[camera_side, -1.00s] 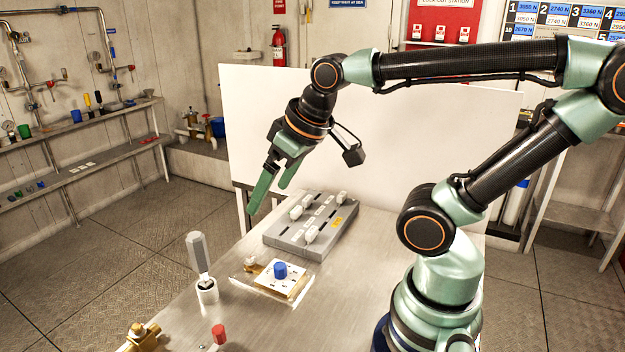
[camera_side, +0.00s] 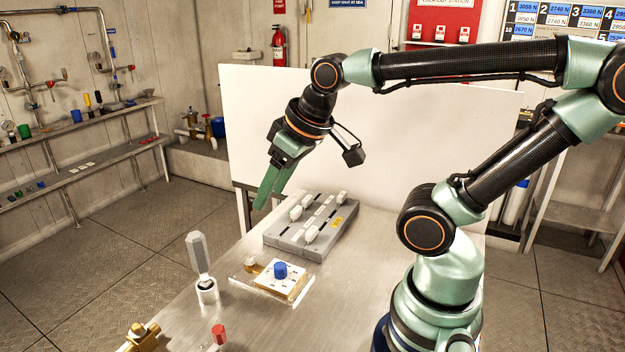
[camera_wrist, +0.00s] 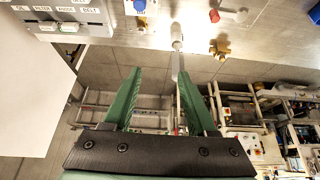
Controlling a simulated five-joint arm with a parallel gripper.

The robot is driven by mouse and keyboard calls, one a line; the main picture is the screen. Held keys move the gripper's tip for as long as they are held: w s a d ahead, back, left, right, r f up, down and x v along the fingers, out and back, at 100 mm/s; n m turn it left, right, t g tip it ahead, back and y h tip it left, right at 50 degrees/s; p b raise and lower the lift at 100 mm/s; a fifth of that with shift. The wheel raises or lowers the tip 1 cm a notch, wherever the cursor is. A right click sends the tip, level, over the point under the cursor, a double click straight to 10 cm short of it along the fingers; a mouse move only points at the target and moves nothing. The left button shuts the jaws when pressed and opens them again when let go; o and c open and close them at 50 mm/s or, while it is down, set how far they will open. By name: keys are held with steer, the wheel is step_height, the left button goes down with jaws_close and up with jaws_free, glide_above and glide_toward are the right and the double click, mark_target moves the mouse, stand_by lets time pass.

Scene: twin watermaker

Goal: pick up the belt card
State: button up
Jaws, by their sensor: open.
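A grey board (camera_side: 335,238) lies at the far end of the metal table in the side view, with several small white pieces standing in it. In the wrist view its labelled end (camera_wrist: 40,14) shows at the top left, and one printed label there reads BELT (camera_wrist: 90,10). I cannot tell which white piece is the belt card. My gripper (camera_side: 262,203) hangs in the air to the left of the board and above it, pointing down and left. In the wrist view my gripper (camera_wrist: 160,75) shows its two green fingers apart, with nothing between them.
A white plate with a blue knob (camera_side: 280,270) sits in front of the board. A grey-handled tool (camera_side: 198,254) stands upright in a white holder near the left edge. A red cap (camera_side: 219,334) and brass fitting (camera_side: 143,336) are nearer. A white panel (camera_side: 400,140) stands behind.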

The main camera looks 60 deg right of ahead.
steer(key=m+g, duration=0.6)
steer(key=m, duration=1.2)
glide_toward(312, 230)
step_height(312, 230, down, 9)
steer(key=shift+s+f, duration=0.1)
jaws_close()
